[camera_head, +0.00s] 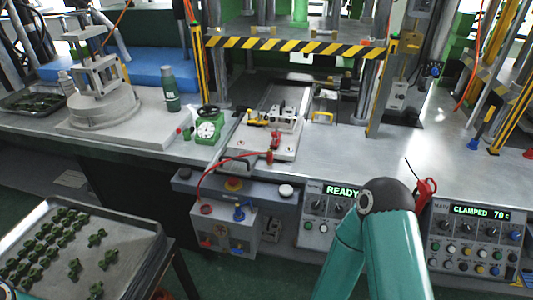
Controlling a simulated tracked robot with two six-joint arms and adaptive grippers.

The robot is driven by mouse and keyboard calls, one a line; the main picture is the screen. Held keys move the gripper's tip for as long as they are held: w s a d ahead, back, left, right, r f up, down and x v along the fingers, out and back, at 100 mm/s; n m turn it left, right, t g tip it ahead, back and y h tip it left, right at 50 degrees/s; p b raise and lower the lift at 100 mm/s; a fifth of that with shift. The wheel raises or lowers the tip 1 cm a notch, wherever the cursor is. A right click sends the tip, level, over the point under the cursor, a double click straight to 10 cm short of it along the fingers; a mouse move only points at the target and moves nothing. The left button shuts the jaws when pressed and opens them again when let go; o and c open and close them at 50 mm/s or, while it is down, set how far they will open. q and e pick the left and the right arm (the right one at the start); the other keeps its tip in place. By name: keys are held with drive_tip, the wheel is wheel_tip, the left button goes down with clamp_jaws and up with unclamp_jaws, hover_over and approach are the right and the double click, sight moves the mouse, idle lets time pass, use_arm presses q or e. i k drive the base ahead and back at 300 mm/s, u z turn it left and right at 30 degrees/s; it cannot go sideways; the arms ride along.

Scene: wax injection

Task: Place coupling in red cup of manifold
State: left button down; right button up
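A grey box with red and blue fittings, apparently the manifold (222,232), is mounted below the front edge of the bench. A red fitting (207,209) is on its top left, and a blue fitting (239,213) is to the right. I cannot tell which part is the red cup. A red hose (207,179) rises from the red fitting's side and arches right to a small red end piece, possibly the coupling (270,157), by the metal plate on the bench. My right arm comes in from the bottom, but its gripper is not visible. My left gripper is out of view.
A metal tray (152,232) of several dark green parts stands at lower left. A striped barrier (297,43) crosses the press. Control panels (477,242) face front right.

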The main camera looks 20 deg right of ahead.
sight(205, 210)
drive_tip(key=i, duration=0.85)
